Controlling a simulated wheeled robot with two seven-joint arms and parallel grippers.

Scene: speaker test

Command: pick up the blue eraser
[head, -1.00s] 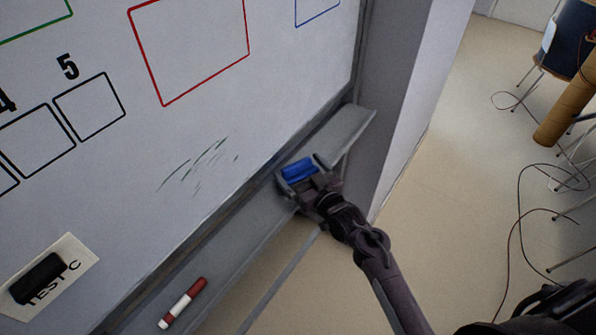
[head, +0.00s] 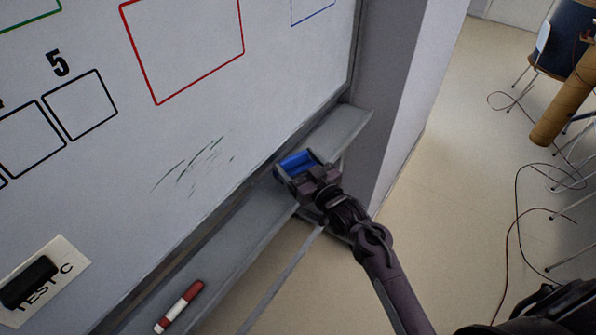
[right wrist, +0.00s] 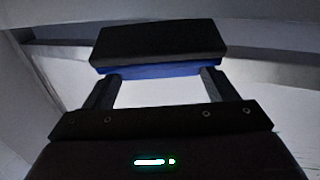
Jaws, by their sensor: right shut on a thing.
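The blue eraser (head: 296,162) is at the whiteboard's tray, near the tray's far right end in the head view. My right gripper (head: 294,170) is shut on it, with one finger at each end. In the right wrist view the eraser (right wrist: 160,48) shows a dark face and a blue strip along its lower edge, between the two fingers of the gripper (right wrist: 161,88). I cannot tell whether the eraser still touches the tray. My left gripper is not in view.
The whiteboard (head: 80,185) fills the left side. A red and white marker (head: 180,307) lies on the tray (head: 238,230) nearer to me. A black eraser (head: 29,283) is on a TEST C card (head: 66,262). Chairs and cables are on the floor at right.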

